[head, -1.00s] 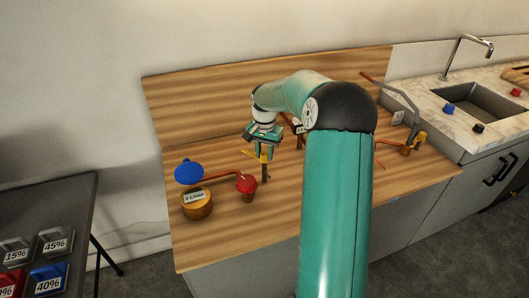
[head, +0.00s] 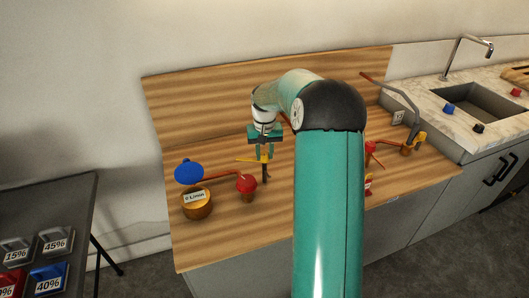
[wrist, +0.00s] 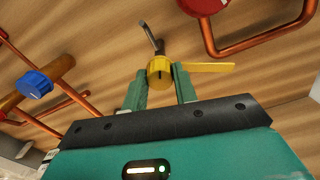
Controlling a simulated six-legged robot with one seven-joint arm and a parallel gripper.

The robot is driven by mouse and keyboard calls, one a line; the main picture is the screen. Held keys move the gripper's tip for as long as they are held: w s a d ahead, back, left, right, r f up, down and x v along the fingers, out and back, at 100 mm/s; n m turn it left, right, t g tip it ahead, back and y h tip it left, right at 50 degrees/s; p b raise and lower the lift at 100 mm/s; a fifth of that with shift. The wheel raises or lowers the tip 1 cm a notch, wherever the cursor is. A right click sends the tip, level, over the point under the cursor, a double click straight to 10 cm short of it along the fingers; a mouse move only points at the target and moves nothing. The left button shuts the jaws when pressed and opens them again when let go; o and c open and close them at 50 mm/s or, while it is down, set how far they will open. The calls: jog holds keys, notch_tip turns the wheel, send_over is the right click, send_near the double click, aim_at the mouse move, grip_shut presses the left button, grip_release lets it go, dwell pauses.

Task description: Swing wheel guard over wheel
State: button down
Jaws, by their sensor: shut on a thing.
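My gripper (head: 264,150) is shut on a yellow round knob (wrist: 160,72) with a flat yellow arm (wrist: 208,67) sticking out sideways. In the head view the yellow arm (head: 248,160) points left, above the wood counter, with a dark post (head: 265,174) below the fingers. A red wheel-like part (head: 246,183) on a copper pipe stands just front-left of the gripper, apart from it; a red round part (wrist: 202,5) is cut off at the top of the wrist view. I cannot tell for sure which part is the guard.
A blue disc (head: 189,172) and a brass gauge labelled 0 L/min (head: 197,204) are at left. A blue knob on pipes (wrist: 34,83) shows in the wrist view. Red and brass fittings (head: 407,146) are at right. The front counter is mostly clear.

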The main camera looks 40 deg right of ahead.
jog(key=n, duration=1.2)
dwell(0.5)
jog(key=c, duration=1.1)
grip_release()
jog(key=shift+w, duration=0.1)
notch_tip(320, 180, up, 14)
